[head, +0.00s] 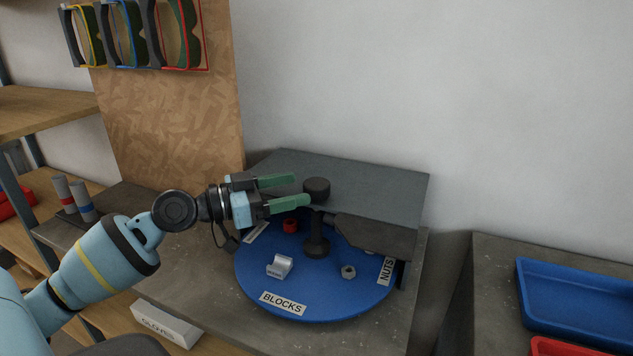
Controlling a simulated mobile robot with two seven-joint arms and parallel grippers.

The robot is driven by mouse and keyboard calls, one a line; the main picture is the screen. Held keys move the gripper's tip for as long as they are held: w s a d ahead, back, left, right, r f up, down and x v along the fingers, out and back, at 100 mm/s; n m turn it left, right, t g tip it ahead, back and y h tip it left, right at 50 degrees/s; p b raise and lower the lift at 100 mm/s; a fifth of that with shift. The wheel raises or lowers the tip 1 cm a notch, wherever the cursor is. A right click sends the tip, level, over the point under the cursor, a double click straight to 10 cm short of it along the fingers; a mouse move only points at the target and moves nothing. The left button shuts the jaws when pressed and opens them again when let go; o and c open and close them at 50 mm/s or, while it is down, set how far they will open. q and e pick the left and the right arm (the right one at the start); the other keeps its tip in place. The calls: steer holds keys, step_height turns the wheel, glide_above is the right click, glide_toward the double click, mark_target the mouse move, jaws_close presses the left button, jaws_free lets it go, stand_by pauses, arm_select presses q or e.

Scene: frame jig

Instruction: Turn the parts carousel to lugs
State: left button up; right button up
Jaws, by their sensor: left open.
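The parts carousel is a round blue disc (330,295) on a grey bench, partly under a dark grey cover (370,190). Its BLOCKS label (283,303) faces the front and its NUTS label (386,270) is at the right edge. A third label (257,232) at the left is too oblique to read; no lugs label is legible. A black knob (316,187) stands above a dark post on the disc. My left gripper (300,190) is open, its green fingers pointing right toward the knob, with the tips just left of it. Contact cannot be told. My right gripper is out of view.
A grey block (280,266), a nut (348,271) and a red part (290,226) lie on the disc. A blue tray (580,300) is on the right bench. A GLOVES box (166,325) sits below left. A board with hanging goggles stands behind.

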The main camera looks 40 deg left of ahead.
mark_target(316, 182)
arm_select(q)
steer(key=shift+p+x, duration=0.95)
steer(key=shift+x, duration=1.75)
steer(key=shift+w+d, duration=0.1)
steer(key=shift+w, duration=0.1)
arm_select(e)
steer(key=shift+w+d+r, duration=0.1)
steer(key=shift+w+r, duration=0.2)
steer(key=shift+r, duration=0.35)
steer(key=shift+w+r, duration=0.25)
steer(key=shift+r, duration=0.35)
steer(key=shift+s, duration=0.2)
arm_select(q)
steer(key=c, duration=1.2)
steer(key=shift+c, duration=0.9)
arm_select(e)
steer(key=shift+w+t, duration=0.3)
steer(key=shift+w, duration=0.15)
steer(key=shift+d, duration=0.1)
